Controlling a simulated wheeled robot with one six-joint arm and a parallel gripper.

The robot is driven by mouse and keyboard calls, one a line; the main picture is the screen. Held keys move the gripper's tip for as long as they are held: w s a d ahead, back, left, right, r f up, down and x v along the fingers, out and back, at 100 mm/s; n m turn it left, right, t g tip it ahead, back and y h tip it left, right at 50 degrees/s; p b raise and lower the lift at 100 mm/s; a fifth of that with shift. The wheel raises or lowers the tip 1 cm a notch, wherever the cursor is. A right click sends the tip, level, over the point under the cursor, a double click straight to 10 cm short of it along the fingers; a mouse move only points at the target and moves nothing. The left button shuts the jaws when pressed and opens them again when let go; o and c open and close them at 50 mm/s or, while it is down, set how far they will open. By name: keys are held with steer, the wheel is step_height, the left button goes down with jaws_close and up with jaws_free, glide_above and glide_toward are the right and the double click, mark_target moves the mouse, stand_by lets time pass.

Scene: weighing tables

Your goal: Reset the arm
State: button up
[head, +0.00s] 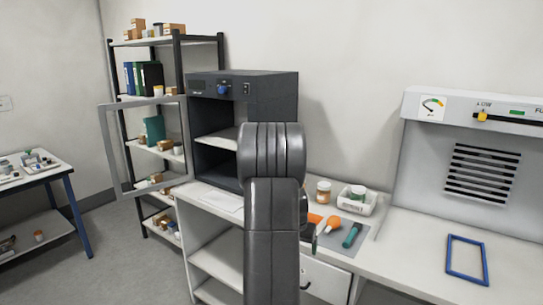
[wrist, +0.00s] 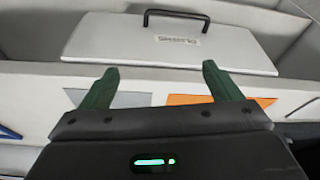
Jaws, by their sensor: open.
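My arm stands upright in the middle of the head view and hides part of the bench behind it. In the wrist view my gripper (wrist: 160,84) shows two dark green fingers spread wide apart, with nothing between them. Beyond the fingers is a white drawer front (wrist: 120,42) with a black handle (wrist: 176,14) and a small label, its text inverted. An orange patch (wrist: 190,99) shows just behind the right finger. In the head view the gripper is mostly hidden behind my arm.
A dark oven (head: 270,95) with an open door (head: 108,150) stands left of my arm. On the bench are a jar (head: 323,192), a white bin (head: 370,205) and coloured tools on a grey mat (head: 345,248). A hood (head: 425,150) and blue frame (head: 451,262) are right.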

steer(key=s+a+f+n, duration=0.1)
steer(key=s+a+f, duration=0.2)
steer(key=f, duration=0.3)
steer(key=s+a+f+n+b, duration=0.1)
steer(key=s+a+f+n, duration=0.1)
steer(key=f, duration=0.4)
steer(key=shift+s+a+y, duration=0.4)
steer(key=shift+s+a, duration=0.3)
steer(key=shift+s, duration=0.4)
